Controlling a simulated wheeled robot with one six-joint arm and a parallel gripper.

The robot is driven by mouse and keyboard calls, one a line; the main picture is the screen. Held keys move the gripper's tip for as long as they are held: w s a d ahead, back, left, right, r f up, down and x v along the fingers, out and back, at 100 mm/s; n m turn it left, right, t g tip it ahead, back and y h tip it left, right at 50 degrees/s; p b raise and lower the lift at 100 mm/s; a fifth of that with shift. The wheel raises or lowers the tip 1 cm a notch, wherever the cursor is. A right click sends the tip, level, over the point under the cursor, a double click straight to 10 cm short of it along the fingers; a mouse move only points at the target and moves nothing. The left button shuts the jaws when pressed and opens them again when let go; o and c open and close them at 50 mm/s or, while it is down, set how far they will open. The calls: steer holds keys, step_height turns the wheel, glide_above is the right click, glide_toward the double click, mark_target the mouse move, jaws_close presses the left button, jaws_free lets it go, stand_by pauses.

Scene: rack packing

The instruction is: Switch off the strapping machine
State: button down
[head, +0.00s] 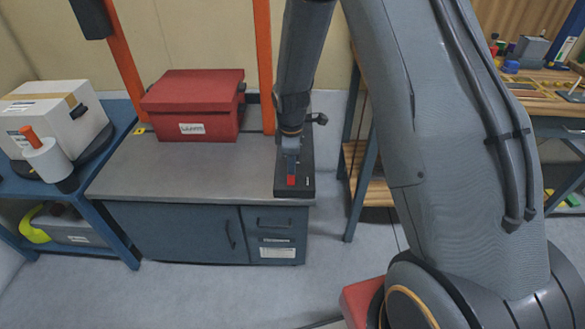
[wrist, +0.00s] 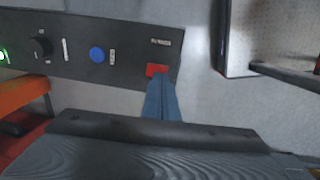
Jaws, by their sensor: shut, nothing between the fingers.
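A grey-topped blue cabinet (head: 180,165) with orange upright posts (head: 264,60) looks like the strapping machine. A black control panel (head: 307,178) runs along its right end. A red switch (wrist: 157,69) sits near the panel's end in the wrist view, beside a small blurred label; it also shows in the head view (head: 291,181). My gripper (wrist: 160,82) is shut and empty, its blue-grey fingertips at the near edge of the red switch. I cannot tell whether they touch it. The panel also carries a blue button (wrist: 97,54), a black knob (wrist: 40,46) and a lit green lamp (wrist: 3,55).
A red lidded box (head: 195,105) stands on the machine's top, left of the panel. A blue shelf cart (head: 112,150) with a white carton (head: 50,115) is at the left. A wooden workbench (head: 540,85) with tools is at the right. Floor in front is clear.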

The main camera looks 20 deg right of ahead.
step_height(320, 180, up, 10)
steer(key=s+b, duration=0.1)
steer(key=shift+a+b, duration=0.2)
steer(key=shift+b, duration=0.2)
steer(key=shift+s+a, duration=0.1)
steer(key=shift+s, duration=0.05)
